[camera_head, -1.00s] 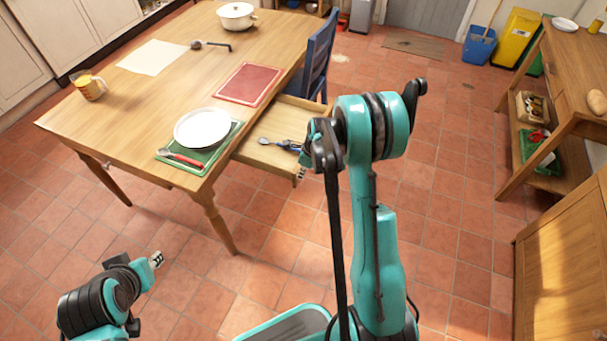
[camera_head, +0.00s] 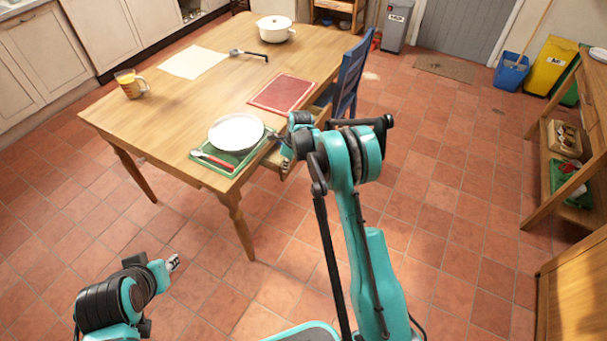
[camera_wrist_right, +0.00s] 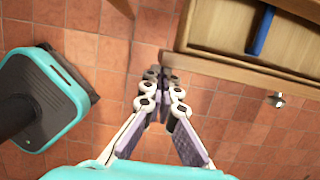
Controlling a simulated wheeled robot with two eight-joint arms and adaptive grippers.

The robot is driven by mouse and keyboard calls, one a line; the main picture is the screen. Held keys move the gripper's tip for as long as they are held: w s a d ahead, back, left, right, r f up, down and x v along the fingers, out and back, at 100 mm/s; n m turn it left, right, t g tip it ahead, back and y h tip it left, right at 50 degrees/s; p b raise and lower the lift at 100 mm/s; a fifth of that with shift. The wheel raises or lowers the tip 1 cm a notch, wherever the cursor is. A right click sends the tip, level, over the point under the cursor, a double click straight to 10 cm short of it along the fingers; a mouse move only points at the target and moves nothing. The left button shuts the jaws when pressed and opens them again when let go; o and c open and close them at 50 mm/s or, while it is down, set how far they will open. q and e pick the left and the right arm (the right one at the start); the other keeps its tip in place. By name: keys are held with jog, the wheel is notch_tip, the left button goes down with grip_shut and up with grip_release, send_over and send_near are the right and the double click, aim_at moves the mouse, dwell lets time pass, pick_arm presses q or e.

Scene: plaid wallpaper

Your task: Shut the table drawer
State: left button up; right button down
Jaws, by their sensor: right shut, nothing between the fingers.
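The wooden table (camera_head: 185,85) stands at left centre in the head view. Its drawer (camera_head: 283,169) sticks out a little from the right side, partly hidden behind my right arm. In the right wrist view the drawer front (camera_wrist_right: 235,79) shows at upper right, with a round metal knob (camera_wrist_right: 278,99) and a blue-handled utensil (camera_wrist_right: 261,30) inside. My right gripper (camera_head: 287,152) is shut and empty, its tips (camera_wrist_right: 157,72) at the left end of the drawer front; contact is hard to tell. My left gripper (camera_head: 174,262) is low at left, away from the table, too small to read.
A white plate (camera_head: 236,131) on a green mat and a red mat (camera_head: 283,94) lie near the drawer side of the tabletop. A blue chair (camera_head: 352,75) stands close beyond the drawer. The tiled floor (camera_head: 440,200) at right is open.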

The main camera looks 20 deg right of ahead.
jog(key=w+a, duration=0.4)
jog(key=w, duration=0.1)
jog(key=shift+w+a, duration=0.15)
jog(key=shift+a, duration=0.1)
